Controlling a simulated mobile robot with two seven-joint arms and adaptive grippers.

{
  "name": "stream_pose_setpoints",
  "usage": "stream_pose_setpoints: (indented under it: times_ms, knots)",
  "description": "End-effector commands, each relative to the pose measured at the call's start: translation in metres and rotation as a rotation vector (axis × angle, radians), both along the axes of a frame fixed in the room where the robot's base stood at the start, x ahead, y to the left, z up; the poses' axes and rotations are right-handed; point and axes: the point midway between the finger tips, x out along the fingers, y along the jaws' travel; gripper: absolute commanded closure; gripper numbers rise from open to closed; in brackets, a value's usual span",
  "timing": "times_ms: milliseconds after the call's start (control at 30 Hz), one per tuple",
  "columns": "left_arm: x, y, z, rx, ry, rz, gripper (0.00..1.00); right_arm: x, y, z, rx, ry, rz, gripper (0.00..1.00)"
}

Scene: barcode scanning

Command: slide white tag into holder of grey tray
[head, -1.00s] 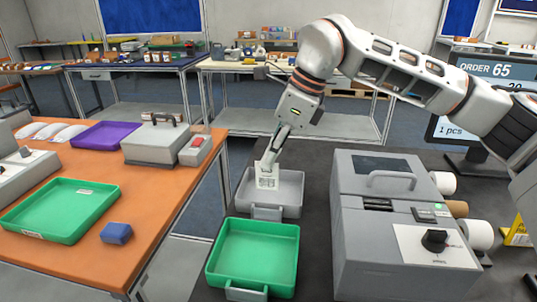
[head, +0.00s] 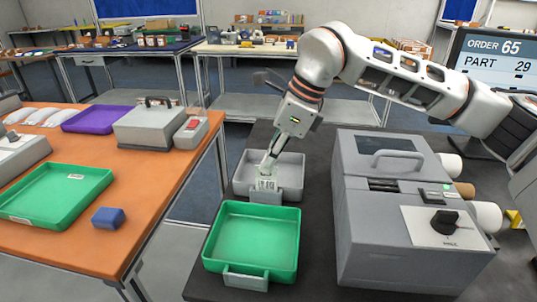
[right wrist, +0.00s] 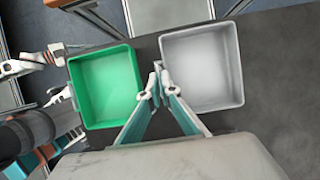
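My right gripper (head: 267,169) points down at the front side of the grey tray (head: 298,166) and is shut on the white tag (head: 266,184). The tag stands roughly upright with printed marks facing the head camera. Its lower edge is at the top of the grey holder (head: 265,197) on the tray's front wall; whether it is inside the slot I cannot tell. In the right wrist view the gripper's fingers (right wrist: 157,82) meet between the trays, beside the grey tray's (right wrist: 203,70) edge; the tag is hardly visible there. My left gripper is not clearly shown.
A green tray (head: 252,240) with its own holder stands just in front of the grey tray. A large grey machine (head: 400,205) stands close on the right. An orange table (head: 60,255) with another green tray (head: 55,195) and a blue block (head: 108,218) is at left.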

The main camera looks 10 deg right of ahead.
Motion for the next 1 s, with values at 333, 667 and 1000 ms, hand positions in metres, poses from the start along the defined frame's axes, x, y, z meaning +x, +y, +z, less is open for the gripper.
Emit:
stream_pose_setpoints:
  times_ms: [333,667,1000]
  knots:
    - [-0.002,0.000,-0.004,0.001,0.007,-0.001,1.00,0.000,0.000,-0.006,0.001,0.000,0.000,1.00]
    - [-0.003,-0.001,-0.005,0.001,0.010,-0.002,1.00,0.000,0.000,-0.006,0.001,0.000,0.000,0.76]
    - [-0.003,-0.001,-0.003,-0.001,0.006,-0.003,1.00,-0.001,-0.004,0.004,0.000,-0.003,-0.001,0.76]
